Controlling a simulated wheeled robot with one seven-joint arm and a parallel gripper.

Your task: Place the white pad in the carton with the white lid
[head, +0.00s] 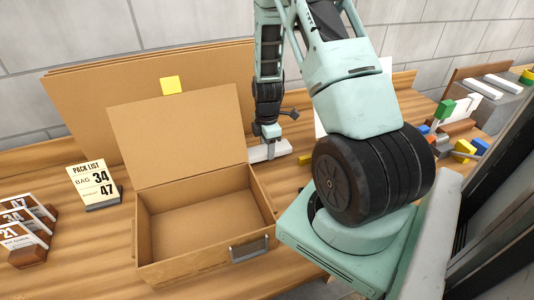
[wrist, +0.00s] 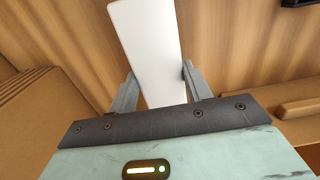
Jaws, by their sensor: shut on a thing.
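The white pad (wrist: 150,45) is a long flat white piece between the two grey fingers of my gripper (wrist: 158,72) in the wrist view. My gripper (head: 268,132) is shut on it. In the head view the pad (head: 262,153) is low over or on the wooden table, behind the carton's right side; I cannot tell if it touches the table. The brown carton (head: 148,234) stands open and looks empty inside, with its brown flap (head: 180,130) raised at the back. I cannot make out a white lid on it.
A pack list card (head: 90,185) stands left of the carton, with several labelled cards (head: 25,235) at far left. Large brown boards (head: 60,100) lean on the wall. Coloured blocks (head: 463,147) and a grey box (head: 490,105) sit at right. My arm hides the table's middle right.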

